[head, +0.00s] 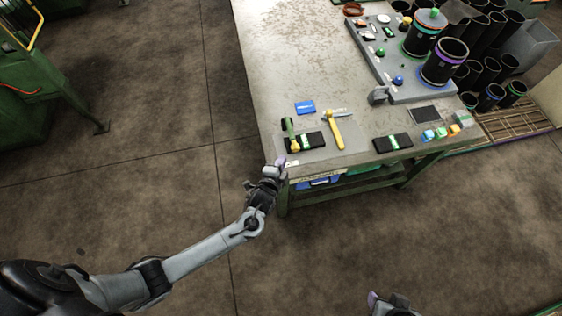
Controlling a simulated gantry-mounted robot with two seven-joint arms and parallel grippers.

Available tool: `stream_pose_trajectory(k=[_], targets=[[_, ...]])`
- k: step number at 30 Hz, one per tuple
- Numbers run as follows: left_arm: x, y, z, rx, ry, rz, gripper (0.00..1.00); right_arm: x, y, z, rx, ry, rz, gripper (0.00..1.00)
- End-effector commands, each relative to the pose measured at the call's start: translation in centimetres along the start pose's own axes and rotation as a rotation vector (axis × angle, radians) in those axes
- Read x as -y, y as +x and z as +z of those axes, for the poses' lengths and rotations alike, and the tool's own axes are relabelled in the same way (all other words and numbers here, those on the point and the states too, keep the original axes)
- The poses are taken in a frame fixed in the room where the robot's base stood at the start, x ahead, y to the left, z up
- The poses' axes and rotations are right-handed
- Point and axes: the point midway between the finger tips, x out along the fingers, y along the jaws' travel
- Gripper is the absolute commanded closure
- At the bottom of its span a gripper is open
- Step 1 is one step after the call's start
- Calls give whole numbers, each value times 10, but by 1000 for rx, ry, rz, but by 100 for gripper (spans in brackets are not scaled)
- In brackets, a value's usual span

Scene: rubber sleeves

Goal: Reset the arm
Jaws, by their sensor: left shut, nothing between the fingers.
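My left arm reaches in from the lower left. My left gripper (281,162) is at the near left corner of the workbench (290,60), by its front edge. Its fingers look closed and hold nothing that I can see. Part of my right arm (388,304) shows at the bottom edge, right of the middle. The fingertips of my right gripper are too cut off to judge.
On the bench lie a yellow-handled hammer (336,130), a blue card (305,107) and black boxes with green bands (393,142). A grey board (405,90) bears black sleeves (443,62). More sleeves stand at right.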

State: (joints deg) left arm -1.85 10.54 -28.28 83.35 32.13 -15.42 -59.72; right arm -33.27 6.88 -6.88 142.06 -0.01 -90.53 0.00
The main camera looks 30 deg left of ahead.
Motion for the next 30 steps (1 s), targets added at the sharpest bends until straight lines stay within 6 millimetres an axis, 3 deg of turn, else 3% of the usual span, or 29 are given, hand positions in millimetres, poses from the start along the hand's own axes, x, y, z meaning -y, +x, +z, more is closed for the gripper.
stream_pose_trajectory(k=[8,11,14,20,24,30], targets=[[-5,-6,2,4,2,14,100,1,-5,-2,-1,5,-4,47],[-17,-21,8,17,4,48,100,1,-15,-5,-1,5,-4,47],[-25,-48,21,45,-12,88,100,0,-33,-11,-1,5,-4,47],[16,-126,19,58,-184,211,100,-2,-79,-26,-3,3,-2,47],[60,-187,12,105,-415,381,100,-4,-104,-34,-3,-2,1,47],[121,-265,8,251,-691,585,100,-6,-118,-38,-3,-6,5,47]])
